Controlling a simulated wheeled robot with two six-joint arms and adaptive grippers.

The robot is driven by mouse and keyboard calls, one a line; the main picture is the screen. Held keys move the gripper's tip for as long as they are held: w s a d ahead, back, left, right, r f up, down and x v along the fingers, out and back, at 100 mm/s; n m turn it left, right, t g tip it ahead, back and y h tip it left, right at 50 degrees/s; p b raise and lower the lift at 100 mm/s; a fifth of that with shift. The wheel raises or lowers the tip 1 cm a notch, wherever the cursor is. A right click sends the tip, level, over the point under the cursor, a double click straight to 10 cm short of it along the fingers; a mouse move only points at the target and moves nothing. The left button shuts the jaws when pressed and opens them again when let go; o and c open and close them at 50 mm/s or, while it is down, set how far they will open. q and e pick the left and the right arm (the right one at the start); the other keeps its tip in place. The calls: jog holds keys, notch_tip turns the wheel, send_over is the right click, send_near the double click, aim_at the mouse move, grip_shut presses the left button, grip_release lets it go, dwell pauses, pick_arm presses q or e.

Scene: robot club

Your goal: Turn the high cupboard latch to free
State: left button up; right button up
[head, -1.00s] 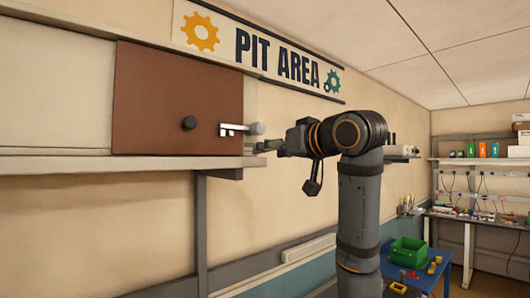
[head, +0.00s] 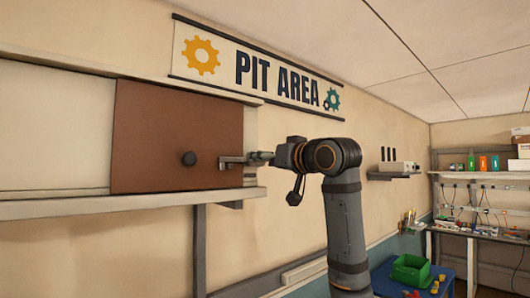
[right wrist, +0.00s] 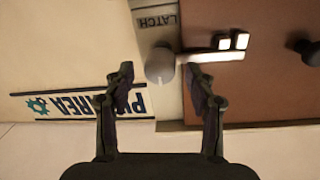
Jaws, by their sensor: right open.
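The latch is a pale metal bar (head: 232,161) lying level across the right edge of the brown cupboard door (head: 150,135). In the right wrist view the latch (right wrist: 210,57) shows a round pivot knob (right wrist: 160,66), with its arm reaching over the door to two small pale blocks (right wrist: 233,41). My right gripper (head: 263,158) is at the knob end of the latch in the head view. In the right wrist view my right gripper (right wrist: 158,84) is open, its fingers on either side of the knob; I cannot tell whether they touch it. My left gripper is not in view.
A dark round door knob (head: 188,158) stands out left of the latch. A shelf ledge (head: 120,204) runs below the door. A LATCH label (right wrist: 158,21) is beside the knob. The PIT AREA sign (head: 260,70) hangs above. A blue table (head: 425,278) is lower right.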

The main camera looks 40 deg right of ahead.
jog(key=shift+w, duration=0.2)
jog(key=shift+s, duration=0.1)
grip_shut()
